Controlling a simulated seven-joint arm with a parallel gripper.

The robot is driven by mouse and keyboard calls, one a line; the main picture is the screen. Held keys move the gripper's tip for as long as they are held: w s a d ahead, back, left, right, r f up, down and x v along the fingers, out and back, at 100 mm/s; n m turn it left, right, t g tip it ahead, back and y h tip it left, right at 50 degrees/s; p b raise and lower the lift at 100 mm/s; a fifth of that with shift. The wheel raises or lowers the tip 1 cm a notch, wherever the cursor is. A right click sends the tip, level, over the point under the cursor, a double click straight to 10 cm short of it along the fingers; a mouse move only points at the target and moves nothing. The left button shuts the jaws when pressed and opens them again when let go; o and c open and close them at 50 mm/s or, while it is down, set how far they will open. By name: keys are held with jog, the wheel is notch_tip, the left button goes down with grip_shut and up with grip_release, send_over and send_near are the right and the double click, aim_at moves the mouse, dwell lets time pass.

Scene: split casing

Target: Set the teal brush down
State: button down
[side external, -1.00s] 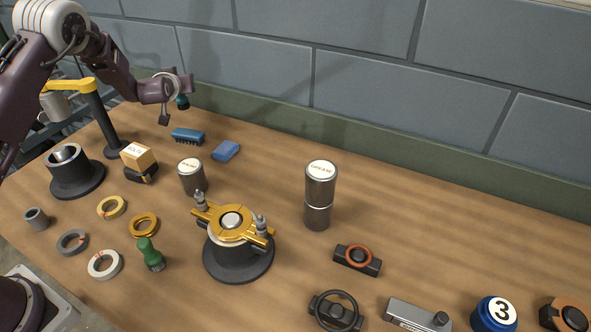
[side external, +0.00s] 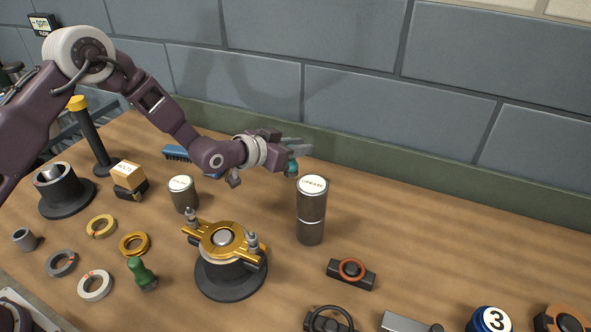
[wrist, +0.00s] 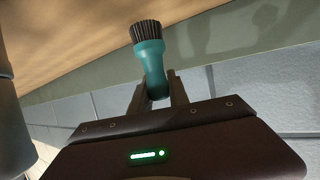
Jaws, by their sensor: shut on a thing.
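My gripper (side external: 297,153) is shut on the teal brush (wrist: 151,62) and holds it in the air. In the wrist view, the fingers (wrist: 158,90) pinch the brush's handle, and its dark bristles point away from the palm. In the side view, only a small teal part of the brush (side external: 291,168) shows below the fingers; the rest is hidden. The brush is above and behind the tall grease can (side external: 311,215), near the back of the bench (side external: 430,235). I cannot tell its exact height.
The gold-topped casing (side external: 228,270) stands front left of the grease can. A short can (side external: 183,197), a blue brush (side external: 176,153) and a green-handled tool (side external: 141,275) are further left. A black block with an orange ring (side external: 351,273) lies right. Bare wood lies right of the grease can.

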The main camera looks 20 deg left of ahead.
jog(key=shift+f, duration=2.3)
jog(key=shift+f, duration=0.1)
jog(key=c, duration=1.3)
grip_release()
jog(key=shift+o, duration=0.2)
jog(key=v, duration=1.2)
